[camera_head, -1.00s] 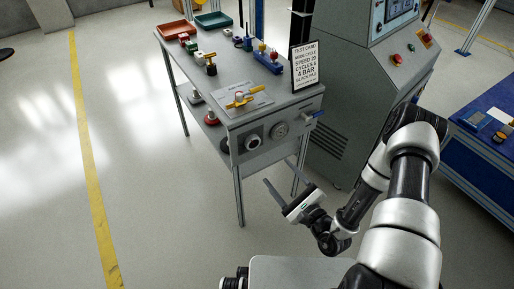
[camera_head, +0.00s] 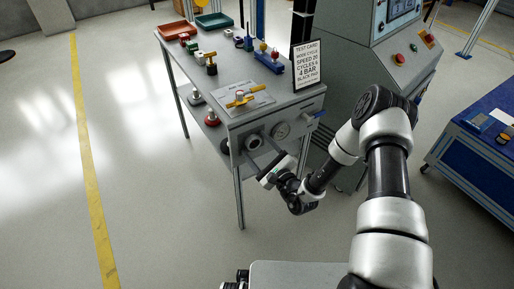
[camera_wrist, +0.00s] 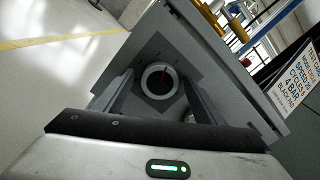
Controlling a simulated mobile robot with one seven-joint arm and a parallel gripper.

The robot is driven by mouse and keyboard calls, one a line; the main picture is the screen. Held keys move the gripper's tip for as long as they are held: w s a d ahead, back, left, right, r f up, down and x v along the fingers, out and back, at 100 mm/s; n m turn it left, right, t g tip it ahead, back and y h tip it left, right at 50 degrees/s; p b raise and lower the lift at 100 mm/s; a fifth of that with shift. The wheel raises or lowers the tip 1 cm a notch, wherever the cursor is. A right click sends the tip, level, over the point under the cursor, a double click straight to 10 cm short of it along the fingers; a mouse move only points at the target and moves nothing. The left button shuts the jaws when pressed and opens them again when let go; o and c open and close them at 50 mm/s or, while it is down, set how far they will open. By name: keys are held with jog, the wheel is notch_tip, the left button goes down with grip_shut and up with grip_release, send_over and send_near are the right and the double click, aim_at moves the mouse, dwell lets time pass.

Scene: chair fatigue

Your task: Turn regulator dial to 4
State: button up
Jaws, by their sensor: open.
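The regulator dial (camera_head: 254,141) is a round dark knob with a light ring on the front panel of the grey cart. In the wrist view the dial (camera_wrist: 158,82) is centred, with a red pointer line toward the picture's upper right. No scale numbers are legible. My gripper (camera_head: 257,149) is open in front of the panel. In the wrist view its two fingers (camera_wrist: 157,90) stand on either side of the dial. I cannot tell whether they touch it. A pressure gauge (camera_head: 282,131) sits to the right of the dial; its reading is too small to tell.
A test card (camera_head: 306,66) reading "4 BAR" stands on the cart top (camera_head: 222,66). A yellow-handled valve (camera_head: 241,98) sits above the panel. A blue-handled fitting (camera_head: 315,116) juts out at the panel's right. The grey machine (camera_head: 345,110) stands close behind. Floor is free at left.

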jog(key=c, duration=1)
jog(key=shift+c, duration=0.2)
jog(key=m+p, duration=0.1)
jog(key=m, duration=0.2)
jog(key=shift+d, duration=0.1)
jog(key=m+p, duration=0.1)
jog(key=m, duration=0.3)
jog(key=shift+d+p, duration=0.1)
jog(key=shift+p, duration=0.3)
jog(key=m+p, duration=0.1)
jog(key=m, duration=0.5)
jog(key=shift+f+p, duration=0.1)
jog(key=shift+p, duration=0.2)
jog(key=shift+m, duration=0.3)
